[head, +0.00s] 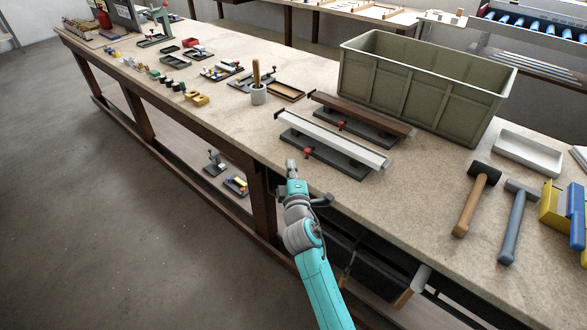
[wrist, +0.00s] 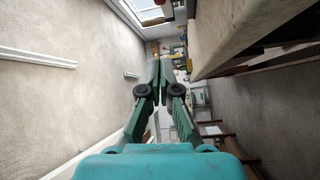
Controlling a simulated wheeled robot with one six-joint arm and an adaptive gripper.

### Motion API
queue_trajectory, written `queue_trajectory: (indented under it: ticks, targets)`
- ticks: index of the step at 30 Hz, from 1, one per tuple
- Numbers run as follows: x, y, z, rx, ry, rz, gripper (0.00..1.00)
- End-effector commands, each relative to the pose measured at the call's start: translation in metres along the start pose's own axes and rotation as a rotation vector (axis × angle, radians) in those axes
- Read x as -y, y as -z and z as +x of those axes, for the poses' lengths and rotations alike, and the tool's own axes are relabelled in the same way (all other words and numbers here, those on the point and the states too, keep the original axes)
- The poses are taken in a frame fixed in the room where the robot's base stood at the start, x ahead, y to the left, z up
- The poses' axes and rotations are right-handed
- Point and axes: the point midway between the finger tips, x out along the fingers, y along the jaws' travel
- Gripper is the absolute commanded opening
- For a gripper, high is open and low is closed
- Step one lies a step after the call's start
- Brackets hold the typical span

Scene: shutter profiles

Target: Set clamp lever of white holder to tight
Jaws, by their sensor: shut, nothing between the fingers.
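The white holder (head: 344,164) is a dark base on the bench with a long white profile (head: 330,135) lying along it. Its clamp lever has a red knob (head: 307,153) at the base's near left end; the lever's angle is too small to tell. My gripper (head: 290,164) is in front of the bench's front edge, left of and nearer than the red knob, not touching it. In the wrist view my gripper's green fingers (wrist: 154,68) are shut together and empty. The holder cannot be made out in the wrist view.
A similar holder with a brown profile (head: 360,113) and its own red knob (head: 341,126) stands just behind. A large grey-green crate (head: 420,90) is behind that. A mallet (head: 475,198) and a hammer (head: 515,220) lie at right.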

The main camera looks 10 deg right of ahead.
Motion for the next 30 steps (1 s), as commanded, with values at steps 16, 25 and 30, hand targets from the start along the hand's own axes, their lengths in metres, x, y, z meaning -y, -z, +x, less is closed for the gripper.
queue_trajectory:
  ticks: [16, 25, 30]
  targets:
    - [0.001, -0.015, 0.067, 0.003, 0.001, 0.001, 0.00]
    - [0.000, -0.036, 0.059, 0.000, 0.000, 0.001, 0.00]
    - [0.000, -0.038, 0.058, -0.001, -0.001, 0.001, 0.00]
